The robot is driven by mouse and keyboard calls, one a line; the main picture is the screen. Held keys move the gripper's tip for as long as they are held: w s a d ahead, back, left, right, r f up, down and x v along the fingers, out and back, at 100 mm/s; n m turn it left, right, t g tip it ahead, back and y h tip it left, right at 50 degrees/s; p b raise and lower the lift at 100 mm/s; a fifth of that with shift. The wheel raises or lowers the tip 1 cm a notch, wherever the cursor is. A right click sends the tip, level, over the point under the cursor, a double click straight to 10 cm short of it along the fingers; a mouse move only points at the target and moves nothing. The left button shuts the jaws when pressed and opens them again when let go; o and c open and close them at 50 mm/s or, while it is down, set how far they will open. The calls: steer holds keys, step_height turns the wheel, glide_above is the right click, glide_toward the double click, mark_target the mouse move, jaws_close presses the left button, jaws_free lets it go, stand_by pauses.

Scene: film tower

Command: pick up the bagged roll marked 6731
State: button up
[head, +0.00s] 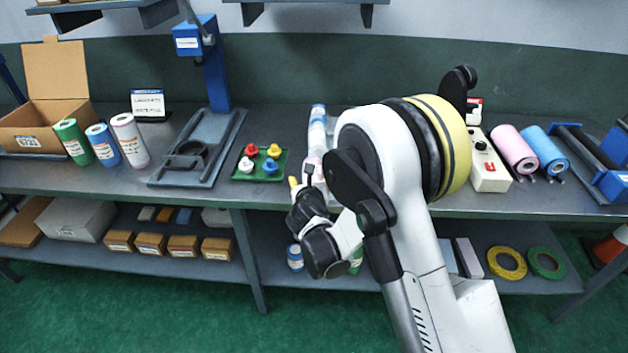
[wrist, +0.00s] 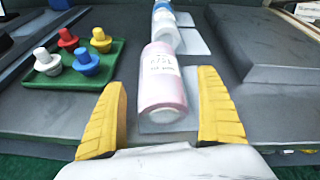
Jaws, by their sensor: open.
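A pale pink bagged roll (wrist: 163,85) lies on the bench in the wrist view. Its label is upside down and too blurred to read surely as 6731. It also shows partly in the head view (head: 315,165), behind my gripper. My gripper (wrist: 163,100) is open, with one yellow finger on each side of the roll's near part and gaps between; nothing is gripped. In the head view my gripper (head: 303,183) hangs at the bench's front edge. Another bagged roll (wrist: 162,18), white and blue, lies behind in line; it shows in the head view (head: 318,117).
A green tray (head: 242,175) with several coloured knobbed pieces stands left of the rolls. A grey slab (wrist: 265,45) lies to the right in the wrist view. A blue press (head: 215,70) stands farther left. A white control box (head: 488,165) and more rolls (head: 515,148) lie right.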

steer(key=b+x, duration=0.1)
steer(key=x, duration=0.2)
steer(key=shift+w+f, duration=0.1)
steer(key=shift+f, duration=0.1)
steer(key=shift+r, duration=0.1)
steer(key=c, duration=1.5)
steer(key=shift+r, duration=0.1)
